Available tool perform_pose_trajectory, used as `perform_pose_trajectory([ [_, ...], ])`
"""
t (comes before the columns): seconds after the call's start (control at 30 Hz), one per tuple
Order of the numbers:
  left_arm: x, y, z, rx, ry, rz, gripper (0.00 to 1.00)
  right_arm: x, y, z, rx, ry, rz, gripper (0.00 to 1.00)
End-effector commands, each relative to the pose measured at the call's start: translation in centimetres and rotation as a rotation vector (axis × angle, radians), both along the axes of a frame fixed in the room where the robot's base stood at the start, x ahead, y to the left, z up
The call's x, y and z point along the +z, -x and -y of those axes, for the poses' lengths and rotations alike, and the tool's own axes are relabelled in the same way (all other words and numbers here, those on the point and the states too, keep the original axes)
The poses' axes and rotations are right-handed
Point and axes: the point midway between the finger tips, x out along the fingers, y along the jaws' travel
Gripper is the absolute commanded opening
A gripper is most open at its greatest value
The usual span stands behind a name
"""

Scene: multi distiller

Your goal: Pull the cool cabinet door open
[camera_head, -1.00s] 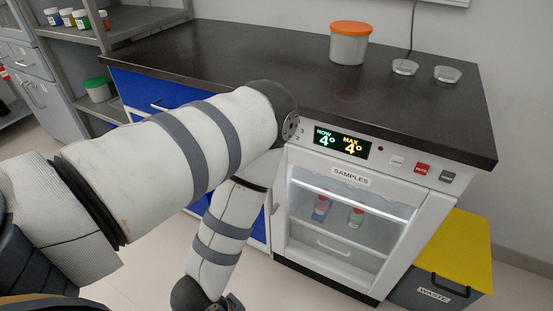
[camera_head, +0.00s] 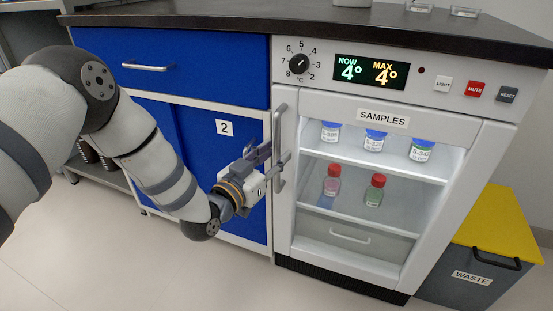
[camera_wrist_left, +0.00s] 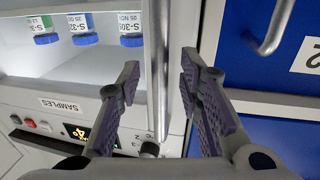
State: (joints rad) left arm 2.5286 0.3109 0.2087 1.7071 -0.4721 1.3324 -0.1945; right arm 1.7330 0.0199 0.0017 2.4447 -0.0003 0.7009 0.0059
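The cool cabinet (camera_head: 375,240) has a white-framed glass door labelled SAMPLES, and the door looks closed. Its vertical metal handle (camera_head: 280,125) is on the door's left side. My left gripper (camera_head: 277,158) is at the handle's lower half. In the left wrist view, the handle bar (camera_wrist_left: 158,50) runs between the two spread fingers of the left gripper (camera_wrist_left: 159,82), with a gap on each side. The gripper is open and holds nothing. My right gripper is not in view.
Several bottles (camera_head: 375,141) stand on shelves behind the glass. Blue drawers and doors (camera_head: 190,70) adjoin the cabinet on the left. A yellow-lidded waste bin (camera_head: 500,225) stands close on the right. The floor (camera_head: 240,280) in front is clear.

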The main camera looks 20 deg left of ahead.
Motion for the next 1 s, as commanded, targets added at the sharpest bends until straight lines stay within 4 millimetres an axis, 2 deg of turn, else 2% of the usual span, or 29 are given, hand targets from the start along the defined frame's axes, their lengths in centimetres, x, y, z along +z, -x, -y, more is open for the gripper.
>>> perform_pose_trajectory([
  [0.13, -0.2, -1.4, 0.4, -0.001, 0.001, -0.002, 0.33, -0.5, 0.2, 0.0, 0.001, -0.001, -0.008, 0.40],
  [0.4, 0.0, -1.6, 0.4, 0.000, 0.001, -0.002, 0.33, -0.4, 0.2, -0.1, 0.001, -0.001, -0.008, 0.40],
  [0.53, 0.0, -1.6, 0.4, 0.000, 0.001, -0.002, 0.04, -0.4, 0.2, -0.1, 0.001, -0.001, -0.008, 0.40],
  [0.57, 0.0, -1.6, 0.4, 0.000, 0.001, -0.002, 0.00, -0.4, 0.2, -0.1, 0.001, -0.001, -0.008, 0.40],
  [0.87, 0.0, -1.5, 0.6, 0.003, 0.001, -0.004, 0.00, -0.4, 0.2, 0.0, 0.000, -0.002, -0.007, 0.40],
  [1.0, 0.1, -1.1, 1.7, 0.019, 0.001, -0.003, 0.00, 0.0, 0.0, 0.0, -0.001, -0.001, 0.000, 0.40],
])
